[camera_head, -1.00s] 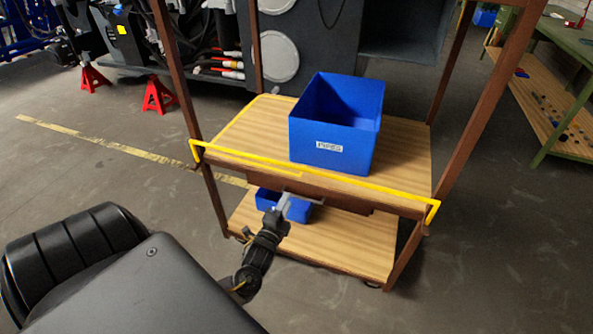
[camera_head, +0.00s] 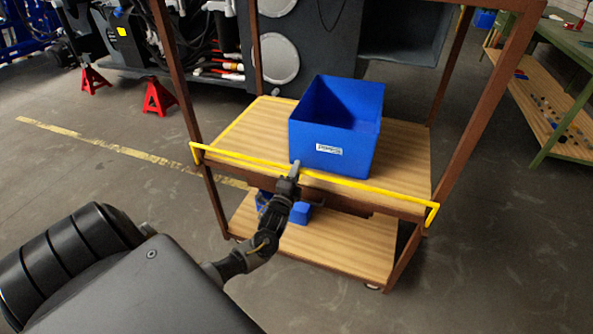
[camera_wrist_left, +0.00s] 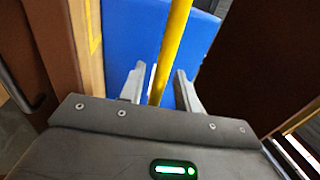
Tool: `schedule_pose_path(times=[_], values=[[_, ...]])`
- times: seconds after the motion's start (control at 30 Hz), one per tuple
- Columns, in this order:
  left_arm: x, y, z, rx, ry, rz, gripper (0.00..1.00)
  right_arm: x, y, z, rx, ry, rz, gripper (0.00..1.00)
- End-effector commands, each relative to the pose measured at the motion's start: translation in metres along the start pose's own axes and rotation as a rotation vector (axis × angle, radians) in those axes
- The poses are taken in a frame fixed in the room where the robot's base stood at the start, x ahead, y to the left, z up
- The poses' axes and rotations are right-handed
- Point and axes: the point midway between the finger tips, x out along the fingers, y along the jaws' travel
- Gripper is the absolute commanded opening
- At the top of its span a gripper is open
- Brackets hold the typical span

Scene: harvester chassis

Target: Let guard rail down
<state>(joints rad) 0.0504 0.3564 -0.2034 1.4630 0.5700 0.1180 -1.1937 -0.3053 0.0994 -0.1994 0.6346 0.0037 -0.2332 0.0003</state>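The yellow guard rail (camera_head: 375,184) runs along the near edge of the upper shelf (camera_head: 408,150) of a brown-framed rack, with its ends bent at the corner posts. My left gripper (camera_head: 296,170) is at the rail's middle, in front of the blue bin. In the left wrist view the rail (camera_wrist_left: 172,45) passes between the two fingers of the gripper (camera_wrist_left: 160,88). The fingers are apart, with a gap on both sides of the rail. My right gripper is not in view.
A large blue bin (camera_head: 335,130) stands on the upper shelf just behind the rail. A smaller blue bin (camera_head: 300,213) is on the lower shelf, partly hidden by my arm. A green table (camera_head: 575,60) stands at the right.

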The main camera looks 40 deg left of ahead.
Motion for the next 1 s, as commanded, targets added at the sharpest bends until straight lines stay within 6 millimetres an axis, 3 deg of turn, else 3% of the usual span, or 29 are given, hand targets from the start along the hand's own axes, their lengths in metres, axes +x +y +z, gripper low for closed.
schedule_pose_path(times=[0.37,0.63,1.0], values=[[0.0072,0.0002,0.0003,0.0,0.0,0.001,0.33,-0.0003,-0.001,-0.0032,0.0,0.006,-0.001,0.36],[0.007,0.0003,0.0002,0.0,0.0,0.001,0.0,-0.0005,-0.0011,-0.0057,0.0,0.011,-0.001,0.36],[0.0068,0.0011,-0.0011,-0.001,0.001,-0.002,0.0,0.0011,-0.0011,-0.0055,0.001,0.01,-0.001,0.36]])
